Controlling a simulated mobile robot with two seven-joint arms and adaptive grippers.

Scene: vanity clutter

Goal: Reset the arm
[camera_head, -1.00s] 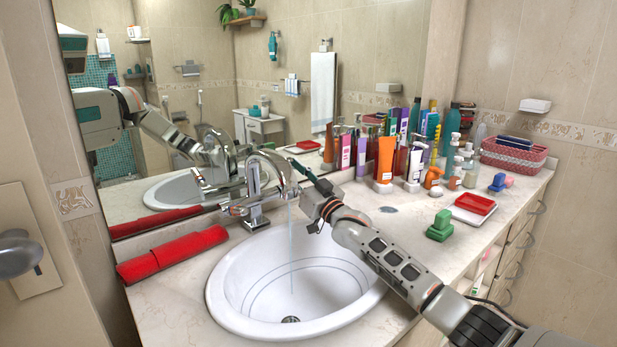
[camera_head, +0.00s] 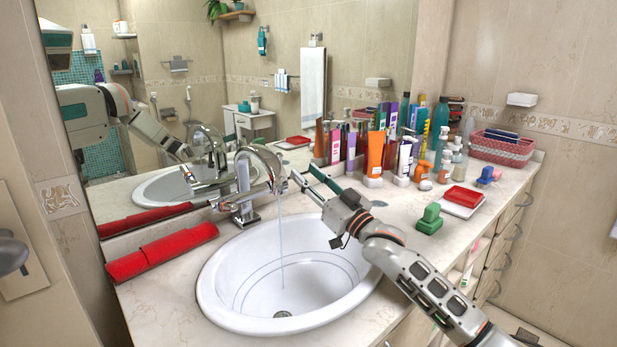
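My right arm reaches in from the lower right, over the right rim of the white sink (camera_head: 225,262). My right gripper (camera_head: 301,171) points up and left, just right of the chrome faucet (camera_head: 245,190). Its two fingers are apart with nothing visible between them, so it looks open and empty. A thin stream of water runs from the faucet spout into the basin. I cannot tell whether the fingertips touch the faucet. My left gripper is not in view.
A folded red towel (camera_head: 162,252) lies left of the sink. Several bottles and tubes, among them an orange tube (camera_head: 375,153), stand behind my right gripper. A green object (camera_head: 430,219) and a red soap dish (camera_head: 463,197) lie right of my arm. The mirror (camera_head: 180,75) stands behind.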

